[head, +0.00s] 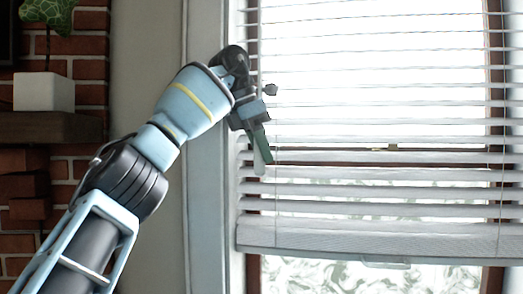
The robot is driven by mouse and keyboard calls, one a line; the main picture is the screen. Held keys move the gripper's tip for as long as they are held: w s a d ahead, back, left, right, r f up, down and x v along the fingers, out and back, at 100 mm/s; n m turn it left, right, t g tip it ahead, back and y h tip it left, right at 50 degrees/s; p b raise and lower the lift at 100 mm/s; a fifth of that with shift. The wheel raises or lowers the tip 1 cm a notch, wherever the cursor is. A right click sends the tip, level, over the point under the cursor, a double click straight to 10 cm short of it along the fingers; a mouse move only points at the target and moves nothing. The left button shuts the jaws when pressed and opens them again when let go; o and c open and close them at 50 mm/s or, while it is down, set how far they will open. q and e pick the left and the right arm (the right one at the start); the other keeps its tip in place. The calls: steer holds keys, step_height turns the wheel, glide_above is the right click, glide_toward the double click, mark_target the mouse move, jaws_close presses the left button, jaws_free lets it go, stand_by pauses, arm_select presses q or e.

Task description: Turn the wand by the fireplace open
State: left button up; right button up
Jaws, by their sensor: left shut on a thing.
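White horizontal blinds (380,188) hang over the window, with bright light between the slats. My left gripper (262,138) is at the left edge of the blinds, its fingers pointing down. It is shut on the wand (259,167), of which a pale, rounded lower end seems to show just below and beside the fingers. The rest of the wand is hidden by my gripper or too thin to make out. My right gripper is not in view.
The pale window frame (201,200) runs upright just left of the blinds. Further left are a brick fireplace wall (90,75) and a dark mantel (50,127) bearing a white pot (43,92) with a green plant. The blinds' bottom rail (380,240) hangs above the sill area.

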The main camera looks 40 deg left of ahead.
arm_select(q)
steer(key=shift+s+r+m+g+h, duration=0.15)
steer(key=shift+m+g+h, duration=0.25)
steer(key=shift+m, duration=1.2)
steer(key=o, duration=1)
